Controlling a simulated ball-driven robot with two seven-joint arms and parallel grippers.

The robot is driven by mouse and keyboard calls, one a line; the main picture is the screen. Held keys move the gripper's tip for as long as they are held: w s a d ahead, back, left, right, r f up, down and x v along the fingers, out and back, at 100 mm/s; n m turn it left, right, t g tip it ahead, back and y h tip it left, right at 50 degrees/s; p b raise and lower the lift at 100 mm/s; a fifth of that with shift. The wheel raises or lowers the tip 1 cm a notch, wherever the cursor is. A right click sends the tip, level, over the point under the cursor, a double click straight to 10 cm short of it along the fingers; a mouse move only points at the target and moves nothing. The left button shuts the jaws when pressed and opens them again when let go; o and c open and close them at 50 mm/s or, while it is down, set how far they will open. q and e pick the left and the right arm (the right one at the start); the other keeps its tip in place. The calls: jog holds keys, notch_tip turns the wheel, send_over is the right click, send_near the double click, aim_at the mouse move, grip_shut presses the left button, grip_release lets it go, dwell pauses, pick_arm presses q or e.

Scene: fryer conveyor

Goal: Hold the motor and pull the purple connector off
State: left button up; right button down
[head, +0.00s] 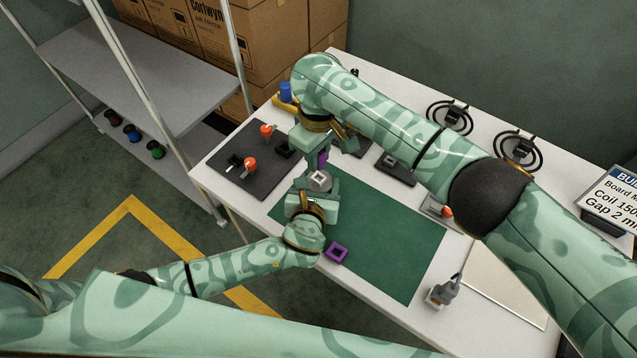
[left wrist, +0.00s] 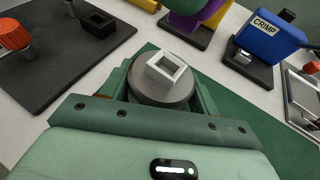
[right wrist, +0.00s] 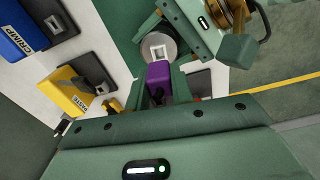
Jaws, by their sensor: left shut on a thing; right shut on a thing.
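The motor (head: 319,181) is a grey cylinder with a pale square socket on its end. My left gripper (head: 319,190) is shut around it above the green mat. In the left wrist view the motor (left wrist: 160,88) shows its socket (left wrist: 170,70) uncovered. My right gripper (head: 319,155) is shut on the purple connector (head: 323,158), just beyond the motor. In the right wrist view the connector (right wrist: 158,72) sits between the fingers, and the motor (right wrist: 150,43) is behind it. The connector looks apart from the motor.
A purple square ring (head: 337,252) lies on the green mat (head: 390,240). A dark board (head: 250,175) with orange-topped parts is at left. A blue crimp tool (left wrist: 265,35) and a yellow paste tool (right wrist: 75,95) stand nearby. A grey plug-like part (head: 444,291) stands at front right.

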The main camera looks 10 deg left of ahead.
jog(key=shift+r, duration=0.7)
pick_arm(q)
jog(key=o, duration=1.5)
jog(key=shift+c, duration=0.2)
jog(key=v, duration=1.2)
jog(key=shift+f, duration=0.1)
